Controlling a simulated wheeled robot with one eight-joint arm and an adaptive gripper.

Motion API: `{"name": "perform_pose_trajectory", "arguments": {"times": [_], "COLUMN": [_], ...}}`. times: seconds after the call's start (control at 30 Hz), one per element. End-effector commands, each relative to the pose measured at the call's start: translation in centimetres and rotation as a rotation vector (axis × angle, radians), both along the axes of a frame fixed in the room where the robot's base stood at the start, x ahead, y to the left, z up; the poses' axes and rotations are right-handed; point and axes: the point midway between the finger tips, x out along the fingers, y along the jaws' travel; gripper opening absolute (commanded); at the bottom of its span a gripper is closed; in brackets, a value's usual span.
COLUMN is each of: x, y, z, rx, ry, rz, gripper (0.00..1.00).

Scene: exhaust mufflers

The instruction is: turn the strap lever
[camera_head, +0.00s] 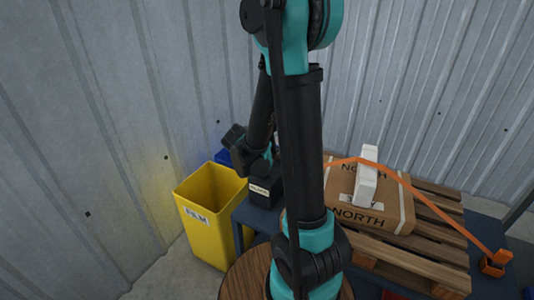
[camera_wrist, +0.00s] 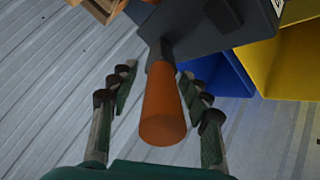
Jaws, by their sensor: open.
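The strap lever's orange handle (camera_wrist: 163,105) fills the middle of the wrist view. It is a round grip on a dark shank (camera_wrist: 160,52) that runs up to a dark grey surface. My gripper (camera_wrist: 157,80) is open, with one finger on each side of the handle. Gaps show between the fingers and the handle, so it is not gripped. In the head view my arm stands in front of the lever and hides it. An orange strap (camera_head: 425,199) runs over a carton marked NORTH (camera_head: 360,217) to an orange fitting (camera_head: 493,263) at the right.
The carton sits on a wooden pallet (camera_head: 428,254) with a white piece (camera_head: 366,178) on top. A yellow FILM bin (camera_head: 205,236) stands at the left, with a blue bin (camera_head: 223,157) behind it. A dark labelled box (camera_head: 265,190) is near my arm. Corrugated walls are close behind.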

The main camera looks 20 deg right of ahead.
Motion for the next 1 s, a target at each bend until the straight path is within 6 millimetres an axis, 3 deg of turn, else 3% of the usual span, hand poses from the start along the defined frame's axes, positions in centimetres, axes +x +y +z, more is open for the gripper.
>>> {"name": "perform_pose_trajectory", "arguments": {"times": [0.27, 1.0], "x": [-0.7, -5.8], "y": [0.8, 5.9], "z": [0.9, 7.4], "rx": [0.0, 0.0], "ry": [0.0, 0.001], "rz": [0.003, 0.002], "gripper": [0.48, 0.48]}}
